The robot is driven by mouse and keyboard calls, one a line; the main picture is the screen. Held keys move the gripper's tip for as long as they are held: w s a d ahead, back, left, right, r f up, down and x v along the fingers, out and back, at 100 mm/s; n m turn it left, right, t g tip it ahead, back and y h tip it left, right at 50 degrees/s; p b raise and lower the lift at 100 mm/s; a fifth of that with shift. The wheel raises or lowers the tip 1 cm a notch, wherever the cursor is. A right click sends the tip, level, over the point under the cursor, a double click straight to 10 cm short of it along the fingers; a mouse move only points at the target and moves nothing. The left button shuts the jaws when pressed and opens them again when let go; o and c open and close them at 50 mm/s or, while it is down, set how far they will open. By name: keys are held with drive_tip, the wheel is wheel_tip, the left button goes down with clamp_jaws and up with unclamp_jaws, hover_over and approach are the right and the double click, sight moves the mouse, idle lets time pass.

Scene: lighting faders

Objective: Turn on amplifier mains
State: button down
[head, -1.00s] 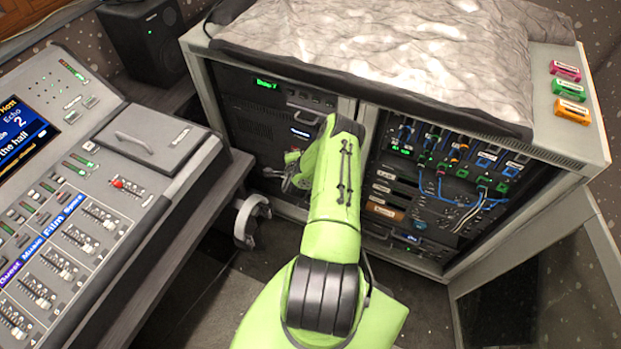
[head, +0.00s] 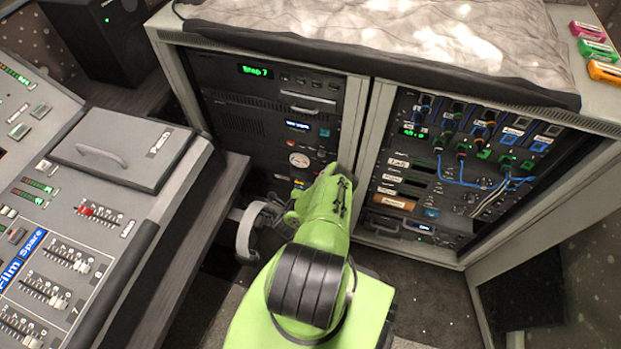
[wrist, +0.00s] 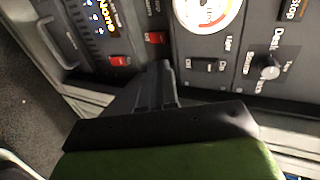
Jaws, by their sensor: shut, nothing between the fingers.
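The left rack bay (head: 224,124) holds several dark panels, with a small round dial (head: 299,160) low on the right side. In the wrist view the dial (wrist: 208,12) is at the top. Two red switches, a lower left one (wrist: 119,61) and an upper one (wrist: 155,38), sit left of it. A black switch (wrist: 208,66) is below the dial. I cannot tell which switch is the amplifier mains. My gripper (wrist: 163,68) is shut and empty, its tips just below the upper red switch; I cannot tell whether they touch the panel. My arm hides the fingertips in the head view.
A knob (wrist: 269,72) is right of the black switch. The right rack bay (head: 435,165) has patched cables. The mixing desk (head: 75,215) stands close on the left, with a curved grey handle-like part (head: 246,232) beside my arm. Some floor (head: 430,295) at right is clear.

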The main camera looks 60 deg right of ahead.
drive_tip(key=b+x, duration=0.5)
drive_tip(key=x, duration=0.4)
drive_tip(key=shift+d+f, duration=0.15)
drive_tip(key=shift+d, duration=0.25)
